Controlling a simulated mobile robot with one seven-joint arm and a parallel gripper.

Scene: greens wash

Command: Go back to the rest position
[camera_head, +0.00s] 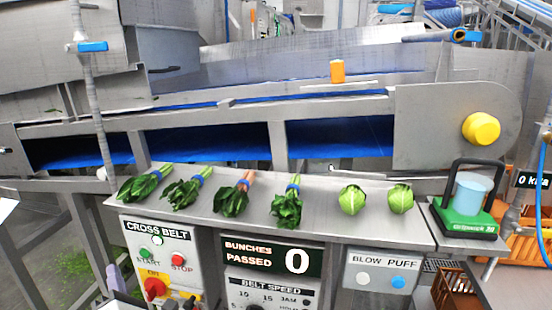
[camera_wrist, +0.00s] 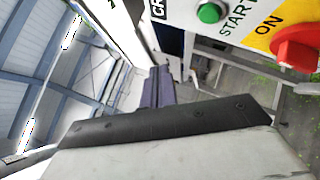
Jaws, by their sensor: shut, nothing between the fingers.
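My gripper (camera_wrist: 160,82) shows in the wrist view as narrow purple-grey fingers, shut with nothing between them. In the head view its purple tip (camera_head: 114,277) shows at the lower left, in front of and left of the cross belt panel (camera_head: 157,242). The wrist view shows that panel's green start button (camera_wrist: 209,13) and red knob (camera_wrist: 296,49) at the upper right, apart from the fingers. Most of my arm is out of the head view.
A steel shelf (camera_head: 327,208) bears leafy bunches (camera_head: 232,196) and two round green heads (camera_head: 352,199). A green device (camera_head: 466,217) with a black handle stands at right. Behind runs a blue belt (camera_head: 205,148). A counter (camera_head: 270,257) reads 0. Open floor shows lower left.

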